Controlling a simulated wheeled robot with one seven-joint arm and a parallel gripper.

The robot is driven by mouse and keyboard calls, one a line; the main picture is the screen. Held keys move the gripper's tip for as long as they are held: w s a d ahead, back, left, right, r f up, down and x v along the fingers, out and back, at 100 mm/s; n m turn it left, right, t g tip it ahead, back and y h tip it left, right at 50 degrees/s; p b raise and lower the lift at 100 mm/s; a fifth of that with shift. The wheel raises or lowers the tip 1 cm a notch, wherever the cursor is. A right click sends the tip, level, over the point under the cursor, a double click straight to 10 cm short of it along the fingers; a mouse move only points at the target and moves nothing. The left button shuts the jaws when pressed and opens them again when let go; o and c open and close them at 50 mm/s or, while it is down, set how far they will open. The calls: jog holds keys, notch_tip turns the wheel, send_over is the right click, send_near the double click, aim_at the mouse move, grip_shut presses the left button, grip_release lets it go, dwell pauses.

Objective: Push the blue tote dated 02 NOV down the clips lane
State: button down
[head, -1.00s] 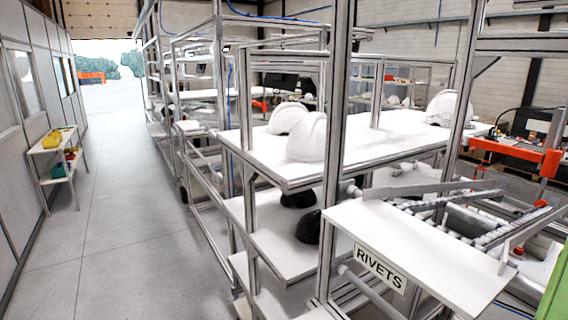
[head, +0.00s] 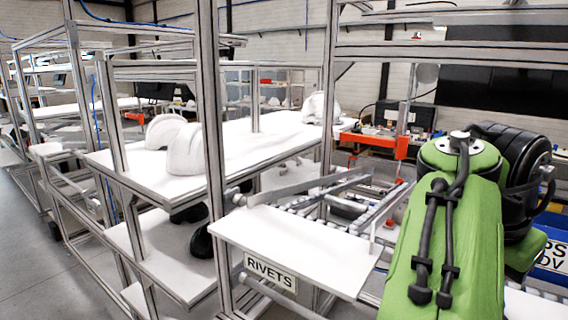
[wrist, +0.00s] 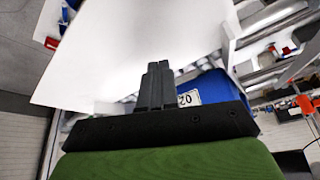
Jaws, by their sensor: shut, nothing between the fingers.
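A blue tote (head: 548,280) shows at the right edge of the head view, partly hidden behind my green arm. Its white label is cut off, with only the ends "PS" and "OV" readable. In the wrist view a blue tote (wrist: 212,84) lies just beyond and right of my gripper (wrist: 158,66), with a white label showing "02". My gripper is shut and empty, its dark fingers together over the edge of a white panel. I cannot tell whether the fingers touch the tote. The gripper is hidden in the head view.
A white shelf (head: 300,245) with a RIVETS sign (head: 270,273) stands in front of a roller lane (head: 345,195). White helmet shells (head: 186,150) sit on the bench to the left. Metal frame posts (head: 212,150) stand close by. Grey floor is open at far left.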

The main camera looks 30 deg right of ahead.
jog(key=v, duration=0.7)
jog(key=shift+s+d, duration=0.2)
jog(key=shift+s, duration=0.25)
jog(key=shift+d, duration=0.1)
